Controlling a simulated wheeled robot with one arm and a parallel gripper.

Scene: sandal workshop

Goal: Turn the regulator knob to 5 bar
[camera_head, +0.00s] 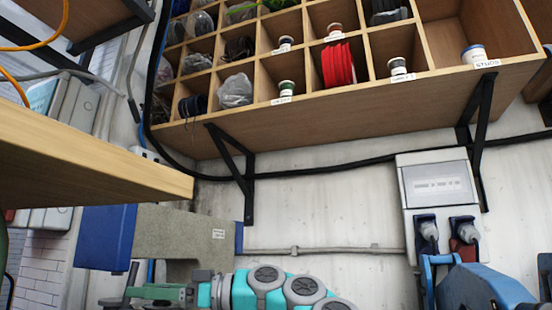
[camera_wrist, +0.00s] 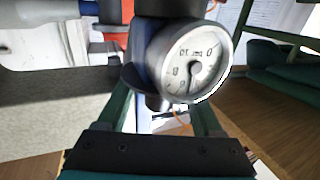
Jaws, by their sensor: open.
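In the wrist view the regulator (camera_wrist: 146,50) is a dark body with a round white pressure gauge (camera_wrist: 205,62) on its side. A dark round part (camera_wrist: 170,7) at the top edge may be the knob, but I cannot tell. My gripper (camera_wrist: 160,98) is open, its green fingers reaching up on either side of the regulator, partly hidden behind it and the gauge. I cannot tell whether they touch it. In the head view my gripper (camera_head: 154,292) is low at left; the regulator is not discernible there.
A wooden shelf edge (camera_head: 100,160) juts in at left, above my gripper. A pigeonhole rack (camera_head: 300,115) with spools hangs above on black brackets. A grey socket box (camera_head: 438,190) with plugs is at right. In the wrist view a wooden surface (camera_wrist: 265,105) lies at right.

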